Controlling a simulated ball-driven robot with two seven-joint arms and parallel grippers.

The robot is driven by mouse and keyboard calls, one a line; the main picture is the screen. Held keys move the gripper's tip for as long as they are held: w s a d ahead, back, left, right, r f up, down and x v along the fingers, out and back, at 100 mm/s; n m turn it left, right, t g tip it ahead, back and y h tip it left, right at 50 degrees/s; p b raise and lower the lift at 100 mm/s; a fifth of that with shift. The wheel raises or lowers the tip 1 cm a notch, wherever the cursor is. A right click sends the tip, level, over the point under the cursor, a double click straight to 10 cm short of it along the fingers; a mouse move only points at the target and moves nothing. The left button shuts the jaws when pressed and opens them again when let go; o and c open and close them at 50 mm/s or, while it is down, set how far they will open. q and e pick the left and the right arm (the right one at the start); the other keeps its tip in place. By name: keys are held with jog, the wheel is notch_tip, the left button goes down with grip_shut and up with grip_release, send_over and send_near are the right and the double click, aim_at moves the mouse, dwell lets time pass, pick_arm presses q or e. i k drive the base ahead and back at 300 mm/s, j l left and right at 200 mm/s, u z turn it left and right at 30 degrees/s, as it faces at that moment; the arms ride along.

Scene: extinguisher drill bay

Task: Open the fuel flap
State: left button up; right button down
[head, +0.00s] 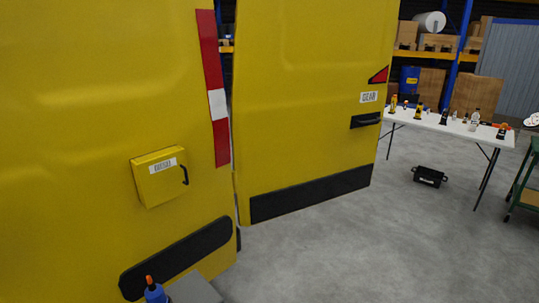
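The fuel flap (150,187) is a yellow square panel with a "DIESEL" label, on the yellow van side (70,120) at the left of the head view. It sits against the van side and looks closed. A small black handle (185,175) is on its right side. Neither of my grippers shows in the head view.
A yellow van door (300,110) marked "GEAR" stands right of a red-white strip (213,90). A blue bottle with an orange tip (155,293) shows at the bottom edge beside a grey surface (198,290). A white table (450,127) with several bottles stands far right.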

aim_at(168, 181)
jog(key=i+l, duration=0.1)
jog(key=l, duration=0.15)
jog(key=i+l+u, duration=0.1)
jog(key=l, duration=0.15)
jog(key=i+l+u, duration=0.4)
jog(key=i+l, duration=0.2)
jog(key=l, duration=0.2)
jog(key=i+l+u, duration=0.2)
jog(key=l, duration=0.25)
